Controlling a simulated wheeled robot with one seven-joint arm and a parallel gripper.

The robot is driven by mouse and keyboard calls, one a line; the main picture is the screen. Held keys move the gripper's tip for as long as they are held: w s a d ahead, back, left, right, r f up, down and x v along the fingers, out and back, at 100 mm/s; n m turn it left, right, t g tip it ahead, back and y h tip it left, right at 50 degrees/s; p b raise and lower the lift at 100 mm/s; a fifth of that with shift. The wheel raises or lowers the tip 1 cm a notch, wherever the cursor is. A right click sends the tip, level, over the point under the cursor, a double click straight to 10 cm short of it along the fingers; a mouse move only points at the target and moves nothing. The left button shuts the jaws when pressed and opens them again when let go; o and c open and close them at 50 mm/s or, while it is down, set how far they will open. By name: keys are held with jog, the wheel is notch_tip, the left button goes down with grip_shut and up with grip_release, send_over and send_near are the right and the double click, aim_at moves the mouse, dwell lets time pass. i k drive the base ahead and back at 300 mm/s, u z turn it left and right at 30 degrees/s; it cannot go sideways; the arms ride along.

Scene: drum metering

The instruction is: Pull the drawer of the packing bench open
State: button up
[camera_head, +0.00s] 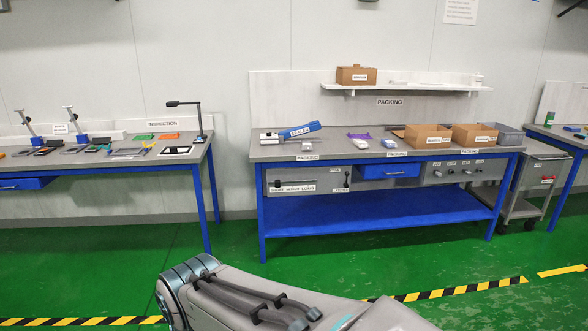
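The packing bench (375,217) stands against the wall right of centre, with a grey top and a blue frame and lower shelf. Its blue drawer (389,171) sits under the top, right of the bench's middle. A pale handle shows on its front. The drawer front looks about level with the grey panels beside it, though the distance makes this hard to judge. My arm shows at the bottom of the view, well in front of the bench. My gripper is outside the picture.
A grey panel with a slot and lever (300,183) is left of the drawer; a knob panel (463,171) is right. Boxes (428,137) and a blue sealer (300,130) stand on top. An inspection bench (100,160) is left, a grey cart (528,185) right. Green floor is clear.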

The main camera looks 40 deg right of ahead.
aim_at(402, 169)
jog(key=z, duration=2.3)
jog(key=i, duration=3.75)
jog(key=u, duration=1.5)
